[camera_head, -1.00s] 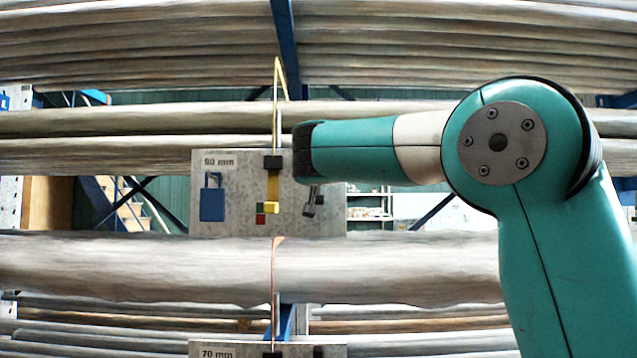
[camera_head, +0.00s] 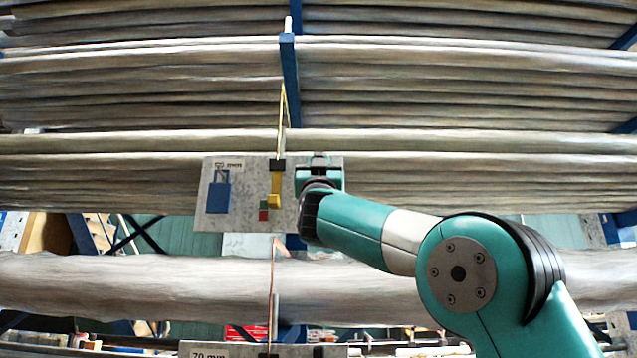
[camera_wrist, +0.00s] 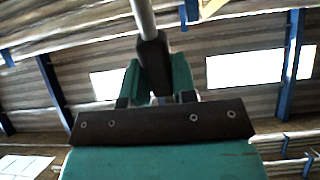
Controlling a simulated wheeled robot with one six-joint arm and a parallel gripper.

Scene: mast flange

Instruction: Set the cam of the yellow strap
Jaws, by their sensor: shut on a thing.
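A grey plate (camera_head: 236,222) marked with a mm size carries the yellow strap (camera_head: 276,184), which hangs upright and ends in a yellow block. A black cam piece (camera_head: 278,165) sits at the strap's top. A small green and red marker (camera_head: 263,211) lies left of the strap's lower end. My gripper (camera_head: 318,168) is at the plate's right side, right of the strap, pointing up. In the wrist view my gripper (camera_wrist: 155,88) is shut on a dark handle (camera_wrist: 153,62) at the end of a grey rod. Whether the rod joins the cam is not visible.
Long grey bundles (camera_head: 130,280) run across behind, with a blue post (camera_head: 289,75) above.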

